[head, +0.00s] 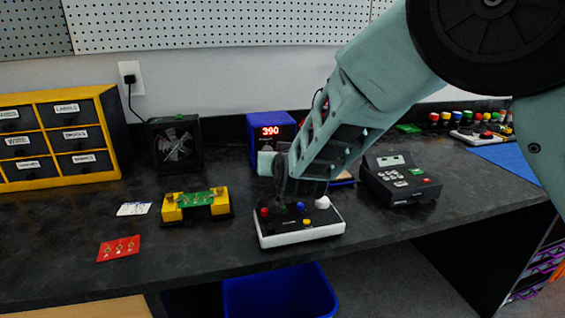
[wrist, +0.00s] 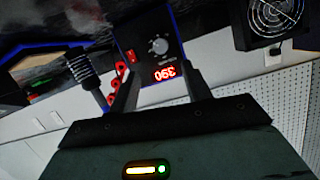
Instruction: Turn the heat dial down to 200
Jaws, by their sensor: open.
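The blue heat station (head: 258,122) stands at the back of the bench, and its red display (head: 270,131) reads 390. In the wrist view the picture is upside down; the station's dark front panel (wrist: 140,36) shows the grey round heat dial (wrist: 159,46), a red switch (wrist: 131,55) and the display (wrist: 164,73). My gripper (wrist: 162,64) is open and empty, its two fingers pointing toward the panel on either side of the display. The dial appears just beyond the fingertips; I cannot tell any contact. In the head view my arm hides the dial.
A black fan (head: 175,143) stands left of the station. In front are a yellow holder with a green board (head: 196,201) and a white button box (head: 300,222), partly under my arm. A black keypad device (head: 402,182) is at right.

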